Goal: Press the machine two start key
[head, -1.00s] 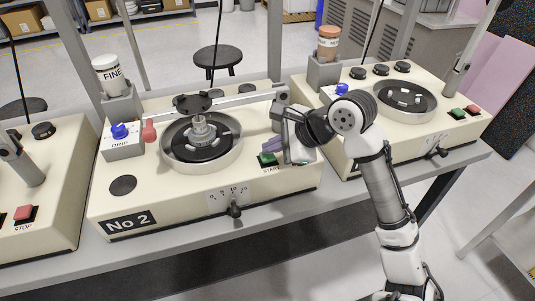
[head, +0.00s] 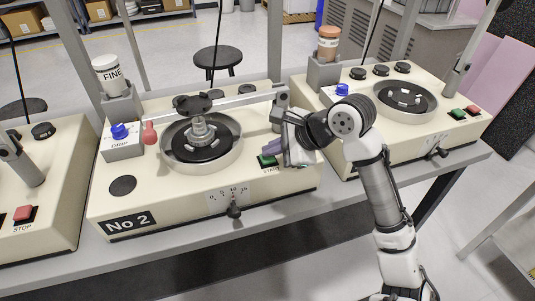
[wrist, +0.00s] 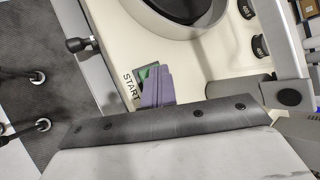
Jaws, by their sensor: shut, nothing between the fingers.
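Machine two (head: 172,205) is the cream box marked "No 2" in the middle of the head view. Its green start key (head: 266,160) sits at the right of its top, with the "START" label beside it. The key also shows in the wrist view (wrist: 147,74), partly covered by my purple fingers. My gripper (head: 271,147) is shut and empty, its fingertips right at the key. I cannot tell whether the fingertips touch the key or hover just over it. Any stop key of this machine is hidden behind my gripper and wrist.
A round bowl (head: 234,153) and a metal arm (head: 240,100) stand left of my gripper on machine two. A black lever knob (head: 233,211) sticks out in front. Similar machines stand left (head: 60,190) and right (head: 458,133). The floor in front is clear.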

